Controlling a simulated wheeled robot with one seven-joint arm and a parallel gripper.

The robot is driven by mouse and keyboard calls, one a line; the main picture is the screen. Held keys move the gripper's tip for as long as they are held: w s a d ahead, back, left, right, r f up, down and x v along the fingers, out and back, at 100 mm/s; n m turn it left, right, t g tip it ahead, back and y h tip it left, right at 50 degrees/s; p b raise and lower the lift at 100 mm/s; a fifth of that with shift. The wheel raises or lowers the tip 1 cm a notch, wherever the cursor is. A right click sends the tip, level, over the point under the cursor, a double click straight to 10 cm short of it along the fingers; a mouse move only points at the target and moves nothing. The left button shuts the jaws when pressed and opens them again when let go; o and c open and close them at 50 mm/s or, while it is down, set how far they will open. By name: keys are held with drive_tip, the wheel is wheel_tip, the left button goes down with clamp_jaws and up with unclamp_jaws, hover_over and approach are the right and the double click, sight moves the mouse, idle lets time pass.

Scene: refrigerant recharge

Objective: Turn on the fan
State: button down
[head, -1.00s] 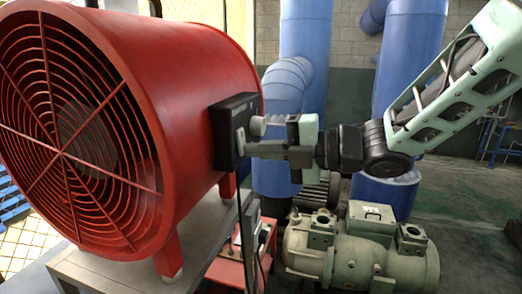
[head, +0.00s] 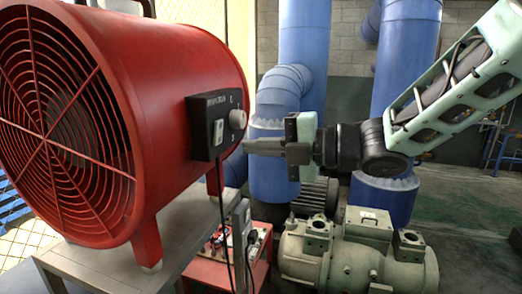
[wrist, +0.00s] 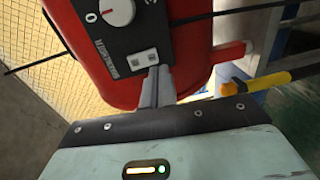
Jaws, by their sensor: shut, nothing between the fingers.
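The large red drum fan (head: 165,75) stands on a metal stand at the left. A black control box (head: 203,148) on its side carries a grey knob (head: 237,118) and a small light rocker switch (head: 218,132). In the wrist view the knob (wrist: 116,11) is cut off by the top edge, with a "0" beside it, and the switch (wrist: 145,58) shows just above the fingertips. My gripper (head: 246,147) is shut and empty, at the lower right of the box and below the knob. The wrist view shows its fingers (wrist: 157,72) together; contact with the box cannot be told.
A grey-green compressor (head: 355,262) stands on the floor at the lower right. A red box (head: 250,272) with gauges is below the fan. Blue pipes (head: 303,50) rise behind. A black cable (head: 222,195) hangs from the control box. A yellow-handled object (wrist: 262,85) shows in the wrist view.

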drive_tip(key=s+d+f+b, duration=0.1)
drive_tip(key=s+d+b, duration=0.2)
drive_tip(key=d, duration=0.5)
drive_tip(key=shift+d+f, duration=0.2)
drive_tip(key=shift+d, duration=0.2)
wheel_tip(320, 180, down, 13)
drive_tip(key=s+d+m+t+h, duration=0.1)
drive_tip(key=s+m+t+h, duration=0.1)
drive_tip(key=m+h, duration=1.2)
drive_tip(key=s+d+f+m+g, duration=0.1)
drive_tip(key=s+f+m+g, duration=0.1)
drive_tip(key=s, duration=0.4)
drive_tip(key=s+d+f+m+g, duration=0.1)
drive_tip(key=s+f+m+g, duration=0.2)
drive_tip(key=s, duration=0.4)
drive_tip(key=s+d+f+m+g+h, duration=0.1)
drive_tip(key=s+f+m+g, duration=0.1)
drive_tip(key=s+m, duration=0.3)
drive_tip(key=shift+s+f+g, duration=0.2)
drive_tip(key=shift+s+g, duration=0.2)
drive_tip(key=shift+s, duration=0.6)
